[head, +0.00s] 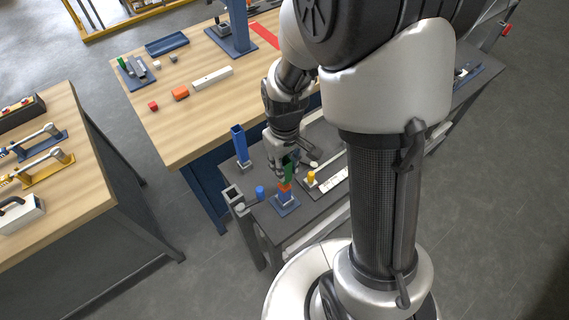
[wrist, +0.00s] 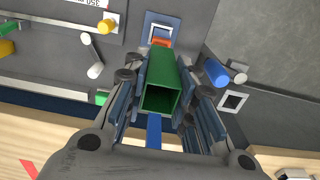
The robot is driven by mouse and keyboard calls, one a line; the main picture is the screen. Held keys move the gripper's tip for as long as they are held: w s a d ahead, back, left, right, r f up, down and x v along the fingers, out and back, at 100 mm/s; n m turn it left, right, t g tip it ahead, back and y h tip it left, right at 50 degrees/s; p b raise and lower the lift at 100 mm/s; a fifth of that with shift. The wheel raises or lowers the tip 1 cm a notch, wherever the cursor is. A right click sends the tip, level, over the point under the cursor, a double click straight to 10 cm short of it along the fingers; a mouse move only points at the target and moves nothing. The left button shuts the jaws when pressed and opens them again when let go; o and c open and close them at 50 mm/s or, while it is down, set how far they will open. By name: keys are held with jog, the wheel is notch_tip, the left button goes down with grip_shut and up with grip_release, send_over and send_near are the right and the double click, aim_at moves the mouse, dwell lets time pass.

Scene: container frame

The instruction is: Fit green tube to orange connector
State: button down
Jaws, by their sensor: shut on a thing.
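My gripper (wrist: 160,95) is shut on the green tube (wrist: 157,75), a hollow square tube, in the wrist view. In the head view the green tube (head: 290,171) hangs below my gripper (head: 286,157), partly hidden by the fingers. The orange connector (head: 285,188) stands on a blue and white base (head: 286,203) on the dark table, just below the tube. In the wrist view the orange connector (wrist: 160,42) shows at the tube's far end. I cannot tell whether tube and connector touch.
A tall blue tube (head: 239,143) stands left of my gripper. A small blue cylinder (head: 260,192) and a yellow cylinder (head: 311,178) flank the connector. A wooden table (head: 190,137) with small blocks lies behind, and another wooden table (head: 75,185) is at the left.

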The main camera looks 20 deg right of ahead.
jog(key=shift+f+b, duration=1.35)
jog(key=shift+f, duration=0.3)
dwell(0.6)
jog(key=c, duration=1.2)
grip_release()
jog(key=shift+c, duration=0.2)
jog(key=shift+o, duration=0.6)
jog(key=o, duration=0.4)
jog(key=shift+r, duration=0.15)
notch_tip(320, 180, up, 7)
jog(key=p, duration=0.5)
jog(key=shift+p, duration=0.3)
